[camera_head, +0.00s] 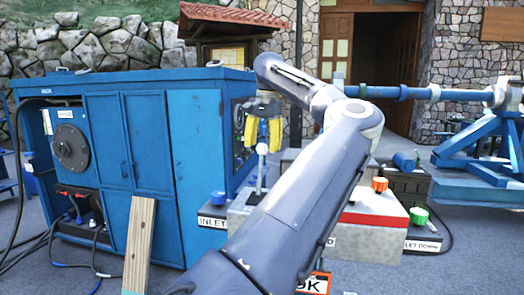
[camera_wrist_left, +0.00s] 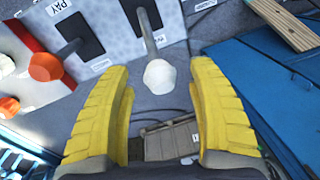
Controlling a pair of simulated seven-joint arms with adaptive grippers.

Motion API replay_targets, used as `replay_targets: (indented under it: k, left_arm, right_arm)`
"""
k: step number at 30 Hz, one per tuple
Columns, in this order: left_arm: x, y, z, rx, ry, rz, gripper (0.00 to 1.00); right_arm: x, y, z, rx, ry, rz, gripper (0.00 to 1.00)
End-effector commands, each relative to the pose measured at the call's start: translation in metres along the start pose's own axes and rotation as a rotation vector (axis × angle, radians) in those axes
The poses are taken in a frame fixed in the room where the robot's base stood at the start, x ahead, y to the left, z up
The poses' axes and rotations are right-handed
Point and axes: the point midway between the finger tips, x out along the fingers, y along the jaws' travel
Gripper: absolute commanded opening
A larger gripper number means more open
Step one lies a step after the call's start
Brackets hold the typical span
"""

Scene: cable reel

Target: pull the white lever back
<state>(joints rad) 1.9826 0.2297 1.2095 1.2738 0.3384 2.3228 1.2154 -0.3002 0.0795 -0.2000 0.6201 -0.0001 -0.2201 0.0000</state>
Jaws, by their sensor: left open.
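The white lever has a round white knob (camera_head: 262,148) on a thin grey stem, standing up from the grey control box. In the left wrist view the knob (camera_wrist_left: 159,76) shows in the gap between my yellow fingertips, with clear space on both sides. My left gripper (camera_head: 263,131) is open, fingers pointing down, just above the knob in the head view; it also shows in the left wrist view (camera_wrist_left: 158,82). Neither finger appears to touch the knob. My arm hides part of the control box. My right gripper is not in view.
A blue cabinet (camera_head: 138,165) stands left of the lever. A wooden plank (camera_head: 140,243) stands in front of it. An orange knob (camera_head: 379,184) and a green knob (camera_head: 418,215) sit right of my arm. A blue cap (camera_head: 218,197) is near the lever's base.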

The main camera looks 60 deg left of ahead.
Motion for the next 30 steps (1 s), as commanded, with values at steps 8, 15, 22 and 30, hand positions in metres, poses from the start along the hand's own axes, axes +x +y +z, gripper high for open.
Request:
replay_targets:
  k: [8, 15, 22, 30]
  left_arm:
    - [0.016, 0.0, 0.0, -0.001, -0.001, 0.0, 0.58]
    - [0.017, 0.0, 0.0, -0.001, -0.001, 0.0, 0.58]
    - [0.017, 0.0, 0.0, -0.001, -0.001, 0.0, 0.45]
    - [0.017, 0.0, 0.0, -0.001, 0.0, 0.0, 0.14]
  right_arm:
    - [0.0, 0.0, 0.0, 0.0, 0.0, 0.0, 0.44]
    - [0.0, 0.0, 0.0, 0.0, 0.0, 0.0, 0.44]
    - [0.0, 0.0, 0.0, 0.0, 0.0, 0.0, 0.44]
    - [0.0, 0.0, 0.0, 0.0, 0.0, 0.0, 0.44]
